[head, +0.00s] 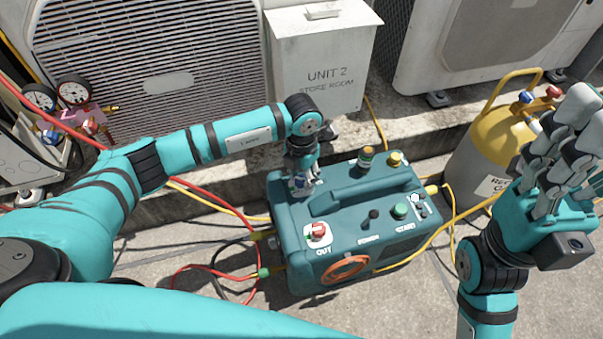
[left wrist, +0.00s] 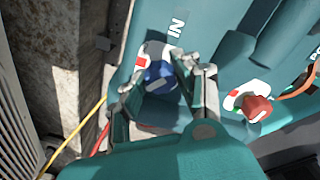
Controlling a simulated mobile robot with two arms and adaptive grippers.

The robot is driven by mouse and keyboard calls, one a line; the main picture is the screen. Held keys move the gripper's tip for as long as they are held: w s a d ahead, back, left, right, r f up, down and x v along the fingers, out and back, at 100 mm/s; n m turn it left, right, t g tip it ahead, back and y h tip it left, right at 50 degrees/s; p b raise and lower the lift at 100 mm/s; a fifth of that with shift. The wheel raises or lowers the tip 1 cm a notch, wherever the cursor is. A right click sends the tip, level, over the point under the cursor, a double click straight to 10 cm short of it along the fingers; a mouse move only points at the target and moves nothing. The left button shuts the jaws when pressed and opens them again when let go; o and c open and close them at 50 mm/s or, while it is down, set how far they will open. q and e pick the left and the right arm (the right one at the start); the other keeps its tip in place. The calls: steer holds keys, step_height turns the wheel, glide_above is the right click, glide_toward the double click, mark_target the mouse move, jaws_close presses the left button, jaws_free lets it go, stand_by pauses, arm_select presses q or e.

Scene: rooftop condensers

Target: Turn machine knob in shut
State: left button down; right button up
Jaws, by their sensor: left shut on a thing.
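The teal machine (head: 345,215) stands on the ground in the middle of the head view. Its blue IN knob (left wrist: 160,76) shows in the left wrist view, on a white plate with a red mark beside the IN label. My left gripper (head: 302,183) reaches down to the machine's rear left corner and hides this knob in the head view. In the left wrist view my left gripper (left wrist: 160,88) is shut on the blue knob, a finger on each side. The red OUT knob (head: 318,231) is at the front left; it also shows in the left wrist view (left wrist: 257,107). My right gripper (head: 560,135) is raised, empty and open.
A yellow-and-grey gas cylinder (head: 487,150) stands right of the machine. A white UNIT 2 box (head: 322,65) and condensers stand behind. A gauge set (head: 72,92) is at the left. Red and yellow hoses (head: 225,205) cross the ground left of the machine.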

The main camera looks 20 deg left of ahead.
mark_target(302, 179)
arm_select(q)
steer(key=m, duration=0.5)
steer(key=shift+p, duration=0.3)
steer(key=shift+m, duration=2.4)
steer(key=c, duration=0.9)
jaws_free()
steer(key=shift+c, duration=0.2)
step_height(302, 179, up, 12)
steer(key=shift+s, duration=0.1)
